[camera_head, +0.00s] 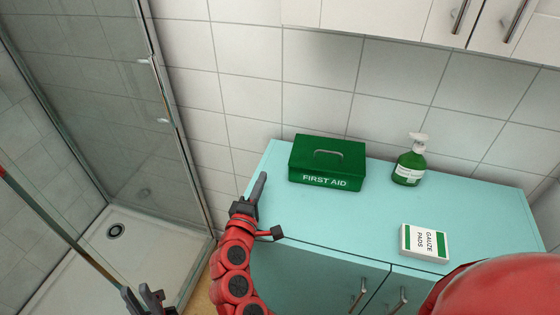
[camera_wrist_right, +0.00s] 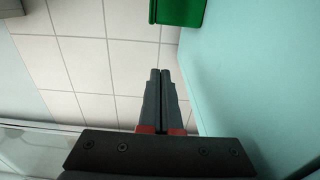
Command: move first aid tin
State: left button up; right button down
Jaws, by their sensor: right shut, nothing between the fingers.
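The green first aid tin (camera_head: 327,164), with a handle on its lid and white lettering on its front, sits closed on the turquoise cabinet top (camera_head: 300,220) near the wall. Its corner shows at the top of the right wrist view (camera_wrist_right: 180,10). My right gripper (camera_head: 261,177) is shut and empty, left of the tin and apart from it, by the cabinet's left edge. Its closed fingers also show in the right wrist view (camera_wrist_right: 160,72). My left gripper (camera_head: 143,290) is at the bottom left, partly cut off, with its dark fingertips apart and nothing seen between them.
A green pump bottle (camera_head: 409,163) stands right of the tin. A gauze pads box (camera_head: 424,242) lies near the cabinet's front edge. A glass shower enclosure (camera_head: 85,90) is on the left. Wall cupboards (camera_head: 400,15) hang above. The cabinet top in front of the tin is clear.

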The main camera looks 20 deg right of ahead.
aim_at(292, 170)
jog(key=x, duration=0.6)
jog(key=shift+d+r+p, duration=0.1)
jog(key=shift+d+p, duration=0.05)
jog(key=shift+p, duration=0.25)
jog(key=d+p, duration=0.1)
jog(key=d, duration=0.2)
jog(key=shift+s, duration=0.1)
jog(key=shift+s+d, duration=0.15)
jog(key=shift+d, duration=0.35)
jog(key=d, duration=0.1)
jog(key=s+d+p, duration=0.1)
jog(key=shift+d, duration=0.45)
